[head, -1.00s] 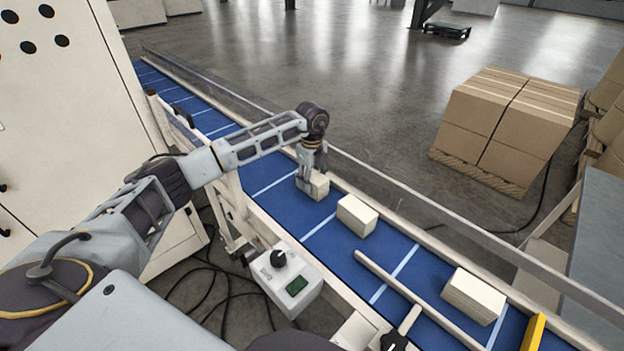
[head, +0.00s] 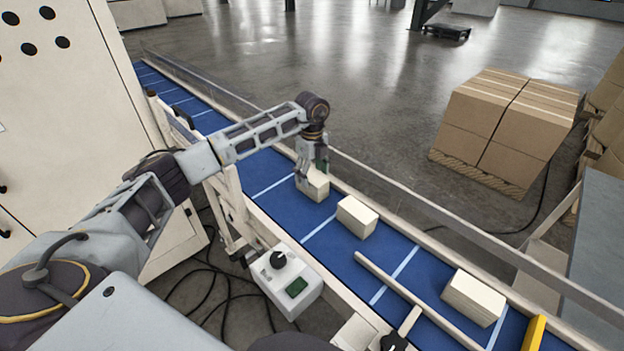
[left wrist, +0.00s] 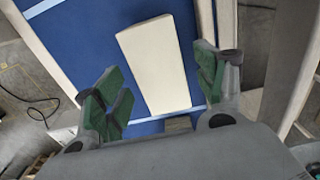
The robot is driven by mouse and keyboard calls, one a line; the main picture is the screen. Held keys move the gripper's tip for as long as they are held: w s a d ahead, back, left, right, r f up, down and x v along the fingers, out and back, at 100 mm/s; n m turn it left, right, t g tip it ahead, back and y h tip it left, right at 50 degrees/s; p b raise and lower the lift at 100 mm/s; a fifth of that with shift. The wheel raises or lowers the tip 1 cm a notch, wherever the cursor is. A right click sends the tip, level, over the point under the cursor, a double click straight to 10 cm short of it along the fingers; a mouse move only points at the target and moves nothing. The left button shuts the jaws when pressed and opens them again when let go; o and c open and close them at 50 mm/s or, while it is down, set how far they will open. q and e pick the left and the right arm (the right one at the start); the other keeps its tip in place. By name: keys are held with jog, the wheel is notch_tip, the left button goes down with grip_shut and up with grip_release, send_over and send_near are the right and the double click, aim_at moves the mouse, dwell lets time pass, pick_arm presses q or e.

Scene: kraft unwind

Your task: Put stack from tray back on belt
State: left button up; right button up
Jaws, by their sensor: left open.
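A cream stack (head: 314,187) stands on the blue belt (head: 274,205), just below my left gripper (head: 312,172) in the head view. In the left wrist view the stack (left wrist: 153,62) shows between the two green-padded fingers of my left gripper (left wrist: 158,90). The fingers are wide apart, with a gap on both sides of the stack, and hold nothing. Two more cream stacks stand further down the belt, one in the middle (head: 357,216) and one at the lower right (head: 474,297). No tray can be made out. My right gripper is out of view.
A rail (head: 450,222) runs along the belt's far side. A cream bar (head: 415,300) lies across the belt near the lower right stack, and a yellow piece (head: 534,332) is beyond it. A control box (head: 289,281) stands at the near side.

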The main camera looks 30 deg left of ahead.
aim_at(312, 176)
pick_arm(q)
notch_tip(312, 176, up, 9)
dwell(0.5)
jog(key=shift+f, duration=0.1)
dwell(0.4)
